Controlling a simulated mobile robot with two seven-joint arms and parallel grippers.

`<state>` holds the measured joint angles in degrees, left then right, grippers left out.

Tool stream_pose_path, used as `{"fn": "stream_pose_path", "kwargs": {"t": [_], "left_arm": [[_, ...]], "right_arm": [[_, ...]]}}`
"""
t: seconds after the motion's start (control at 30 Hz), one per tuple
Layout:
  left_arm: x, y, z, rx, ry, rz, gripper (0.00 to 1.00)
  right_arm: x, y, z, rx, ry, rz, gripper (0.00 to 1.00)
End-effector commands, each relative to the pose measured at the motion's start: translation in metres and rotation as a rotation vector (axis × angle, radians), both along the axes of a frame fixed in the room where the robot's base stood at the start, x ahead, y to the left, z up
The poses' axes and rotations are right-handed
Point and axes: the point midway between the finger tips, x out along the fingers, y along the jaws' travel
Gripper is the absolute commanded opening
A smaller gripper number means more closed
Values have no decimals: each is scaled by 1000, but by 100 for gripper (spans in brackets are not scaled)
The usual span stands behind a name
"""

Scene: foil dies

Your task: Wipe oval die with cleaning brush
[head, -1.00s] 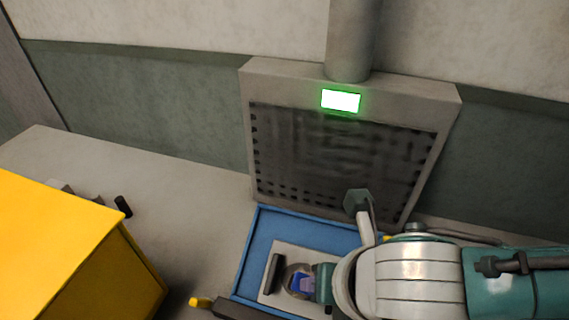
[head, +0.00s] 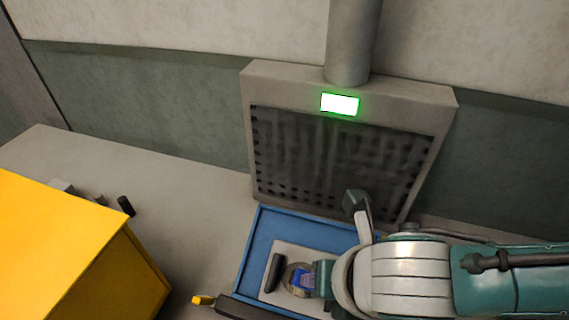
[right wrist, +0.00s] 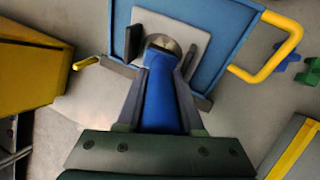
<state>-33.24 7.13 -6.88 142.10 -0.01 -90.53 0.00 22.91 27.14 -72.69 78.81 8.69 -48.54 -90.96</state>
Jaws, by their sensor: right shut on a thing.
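The cleaning brush (right wrist: 163,92) is blue and is held between the fingers of my right gripper (right wrist: 166,68) in the right wrist view. The round metallic oval die (right wrist: 161,42) lies on a pale plate, at the far end of the brush. Its rim shows beside the brush in the head view (head: 290,277). The brush covers part of the die, and I cannot tell whether its end touches it. My left gripper is not in view.
The pale plate (right wrist: 190,24) sits in a blue tray (head: 252,245) with yellow handles. A dark bar (head: 273,272) stands beside the die. A grey perforated panel (head: 340,155) with a green light rises behind. A yellow box (head: 60,250) is at left.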

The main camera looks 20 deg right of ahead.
Motion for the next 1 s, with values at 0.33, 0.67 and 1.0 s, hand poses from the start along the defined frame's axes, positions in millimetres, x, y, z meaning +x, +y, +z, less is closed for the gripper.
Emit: {"fn": "stream_pose_path", "kwargs": {"t": [0.33,0.67,1.0], "left_arm": [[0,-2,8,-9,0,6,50],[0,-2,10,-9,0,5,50],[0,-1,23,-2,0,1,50]], "right_arm": [[18,-11,13,0,-3,-2,0],[29,-20,19,0,0,1,0],[26,-17,30,2,0,0,0]]}}
